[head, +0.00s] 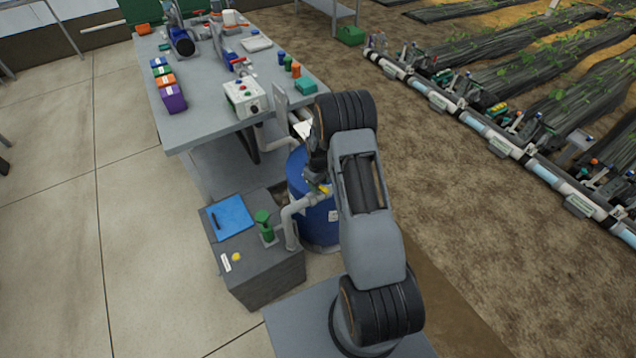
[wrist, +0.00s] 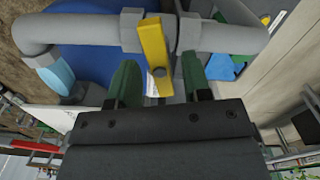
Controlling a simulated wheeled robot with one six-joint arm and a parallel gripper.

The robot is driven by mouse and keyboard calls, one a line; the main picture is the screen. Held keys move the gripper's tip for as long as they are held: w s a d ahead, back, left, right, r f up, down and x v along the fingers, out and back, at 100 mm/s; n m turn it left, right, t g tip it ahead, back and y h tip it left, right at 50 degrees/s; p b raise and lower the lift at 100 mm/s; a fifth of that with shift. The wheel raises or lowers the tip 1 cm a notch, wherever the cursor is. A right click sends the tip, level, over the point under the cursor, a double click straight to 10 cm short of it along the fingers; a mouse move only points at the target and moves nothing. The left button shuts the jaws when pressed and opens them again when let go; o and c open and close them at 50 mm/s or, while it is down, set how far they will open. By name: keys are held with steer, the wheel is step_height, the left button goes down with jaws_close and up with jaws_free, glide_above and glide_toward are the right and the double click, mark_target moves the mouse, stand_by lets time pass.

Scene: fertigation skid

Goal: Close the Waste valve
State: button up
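The valve's yellow lever (wrist: 154,45) sits on a grey pipe (wrist: 230,38) in the wrist view. The lever runs crosswise to the pipe, towards my gripper. My gripper (wrist: 160,64) is open, with one green fingertip on each side of the lever. A gap shows on the right side; on the left the finger is very near, and I cannot tell if it touches. In the head view the yellow lever (head: 324,189) shows small in front of the blue drum, partly hidden by my arm. A white label behind the lever is too small to read.
A blue drum (head: 318,222) stands behind the pipe. A grey box (head: 262,277) left of it carries a blue clipboard (head: 230,216) and a green bottle-like item (head: 264,223). A grey workbench (head: 205,103) with several tools stands beyond. Open floor lies to the left.

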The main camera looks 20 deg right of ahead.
jaws_close()
steer(key=shift+f+m+b, duration=0.3)
steer(key=shift+m+b, duration=0.1)
steer(key=shift+b, duration=0.4)
steer(key=shift+m+b, duration=0.5)
steer(key=shift+b, duration=0.15)
steer(key=shift+r+m+b, duration=0.25)
steer(key=shift+m+b, duration=0.35)
steer(key=shift+m, duration=0.2)
steer(key=shift+o, duration=0.2)
jaws_free()
steer(key=shift+r, duration=0.1)
step_height(320, 180, up, 14)
steer(key=b, duration=0.1)
